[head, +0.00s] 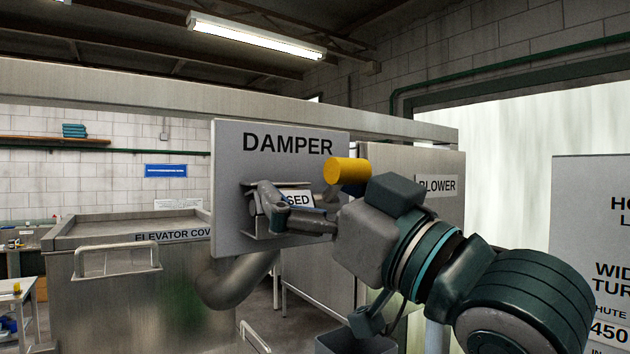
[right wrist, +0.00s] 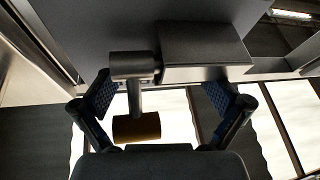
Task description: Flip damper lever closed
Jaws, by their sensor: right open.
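The grey damper panel (head: 230,165) carries the word DAMPER and stands in the middle of the head view. The lever's yellow handle (head: 347,170) sticks out at the panel's right side. A label (head: 298,200) ending in "SED" is partly hidden by my right gripper (head: 287,208), which is in front of the panel. In the right wrist view the fingers of my right gripper (right wrist: 160,92) are spread. The lever's grey hub (right wrist: 133,65) and short rod lie between them, with the yellow handle (right wrist: 137,129) closer to the palm. I see no clear finger contact. My left gripper is not in view.
A metal elevator cover (head: 130,235) with a handle stands at left. A blower panel (head: 440,170) is behind my right arm, and a grey sign board (head: 590,200) stands at far right. A grey box housing (right wrist: 205,50) sits beside the lever hub.

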